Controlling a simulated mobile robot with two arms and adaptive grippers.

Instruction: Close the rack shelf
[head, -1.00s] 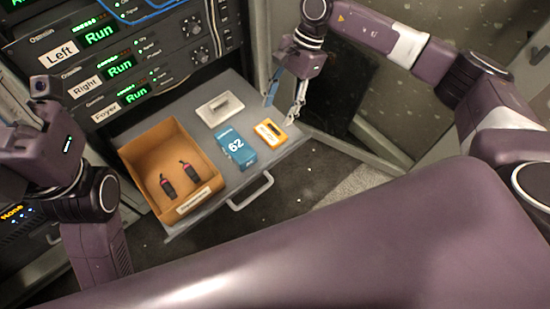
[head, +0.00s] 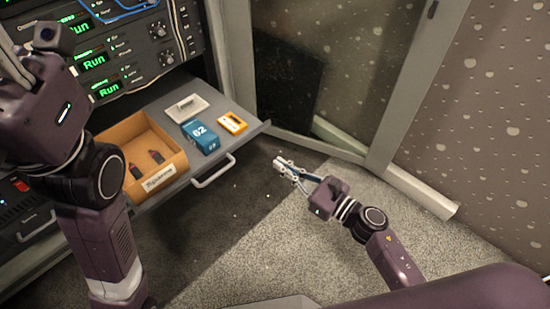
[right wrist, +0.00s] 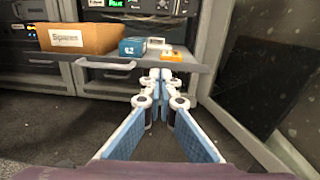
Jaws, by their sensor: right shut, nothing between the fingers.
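The grey rack shelf (head: 215,170) is pulled out of the rack, with a metal handle (head: 213,172) on its front. My right gripper (head: 281,164) is shut and empty, in front of the shelf and right of the handle. In the right wrist view the closed fingertips (right wrist: 160,74) show against the shelf's front edge (right wrist: 120,62). My left gripper's fingers are not clearly visible at the upper left.
The rack (head: 150,45) holds several units with green Run displays. A grey rack frame post (head: 236,60) and an open glass-like door panel (head: 330,60) stand right of the shelf. The carpet floor (head: 250,240) in front is clear.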

